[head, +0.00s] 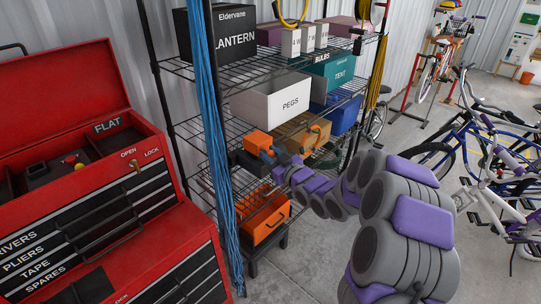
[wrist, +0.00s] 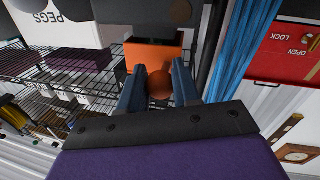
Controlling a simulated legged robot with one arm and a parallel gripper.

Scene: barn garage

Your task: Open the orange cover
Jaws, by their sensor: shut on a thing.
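An orange cover (head: 258,142) shows in the head view on the middle shelf of the wire rack, above a dark box-like part. In the wrist view, which is upside down, its orange face (wrist: 152,52) lies just beyond my fingertips. A round orange-brown knob (wrist: 159,86) sits between the two blue-grey fingers. My gripper (wrist: 158,88) is shut on this knob. In the head view my gripper (head: 268,160) is at the cover and partly hides it. I cannot tell whether the cover is raised.
An orange box with a dark handle (head: 265,217) stands on a lower shelf. Blue cords (head: 208,130) hang down the rack's front post. A red tool chest (head: 120,220) stands close at the left. Bicycles (head: 485,140) stand at the right; grey floor lies between.

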